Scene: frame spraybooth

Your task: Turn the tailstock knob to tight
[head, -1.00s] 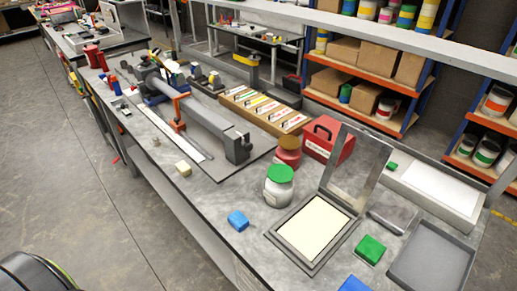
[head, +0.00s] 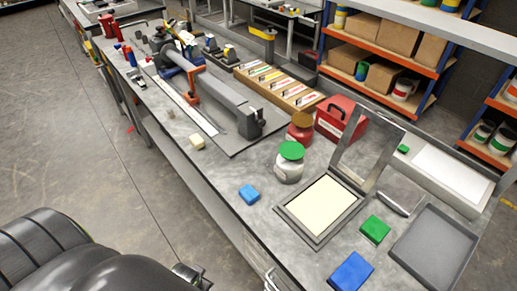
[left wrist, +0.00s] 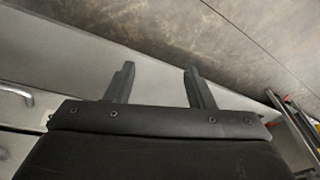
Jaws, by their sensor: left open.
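The grey lathe-like machine (head: 215,92) stands along the bench, with a long grey bar and red-orange and blue parts toward its far end. Its near end block, which looks like the tailstock (head: 247,123), stands on a dark base plate. A small dark part shows at that block's right side, but I cannot tell the knob or its setting. My left gripper (head: 190,274) is low at the bottom of the head view, off the bench's front side, well away from the tailstock. In the left wrist view, its two fingers (left wrist: 160,82) are apart with nothing between them. My right gripper is not seen.
Bench space before the tailstock is mostly clear.

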